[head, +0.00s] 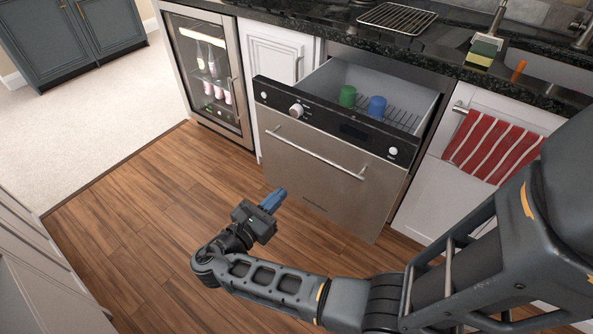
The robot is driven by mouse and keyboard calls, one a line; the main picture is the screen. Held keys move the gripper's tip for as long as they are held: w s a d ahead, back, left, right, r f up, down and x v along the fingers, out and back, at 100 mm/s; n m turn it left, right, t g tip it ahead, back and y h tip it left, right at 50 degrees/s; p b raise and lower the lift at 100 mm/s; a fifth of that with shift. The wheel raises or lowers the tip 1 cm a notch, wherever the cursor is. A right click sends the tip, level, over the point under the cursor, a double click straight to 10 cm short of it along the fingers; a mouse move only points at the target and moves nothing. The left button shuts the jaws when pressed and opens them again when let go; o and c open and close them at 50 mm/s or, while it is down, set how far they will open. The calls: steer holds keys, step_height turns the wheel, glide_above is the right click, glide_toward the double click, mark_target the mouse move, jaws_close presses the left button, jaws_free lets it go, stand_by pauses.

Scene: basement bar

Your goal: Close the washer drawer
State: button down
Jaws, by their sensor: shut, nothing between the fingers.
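The washer drawer (320,172) is a dishwasher drawer with a stainless front, a bar handle and a black control strip with white knobs. It stands pulled out from under the counter. Inside its grey tub are a wire rack, a green cup (347,96) and a blue cup (377,107). My gripper (275,199) is in front of and below the drawer's front face, on the left side in the picture. Its blue fingers are shut and empty. It appears apart from the drawer front, though the exact gap is hard to judge.
A glass-door drinks fridge (208,78) stands left of the drawer. A white cabinet (280,55) is between them. A red striped towel (493,146) hangs on the right cabinet. The dark counter (400,45) runs above. The wooden floor (125,215) is clear at left.

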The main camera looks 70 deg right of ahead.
mark_target(312, 160)
steer(key=x, duration=1.4)
steer(key=shift+a+p, duration=0.1)
steer(key=shift+p, duration=0.2)
steer(key=shift+s, duration=0.1)
steer(key=shift+s+d, duration=0.15)
steer(key=shift+d, duration=0.55)
steer(key=b+x, duration=0.9)
steer(key=x, duration=2.2)
steer(key=shift+s+d+f+b, duration=0.2)
steer(key=shift+d+b, duration=0.1)
steer(key=shift+b, duration=0.1)
steer(key=shift+s+d+r, duration=0.15)
steer(key=shift+d+r, duration=0.1)
steer(key=shift+d, duration=0.3)
steer(key=shift+s+d+r, duration=0.1)
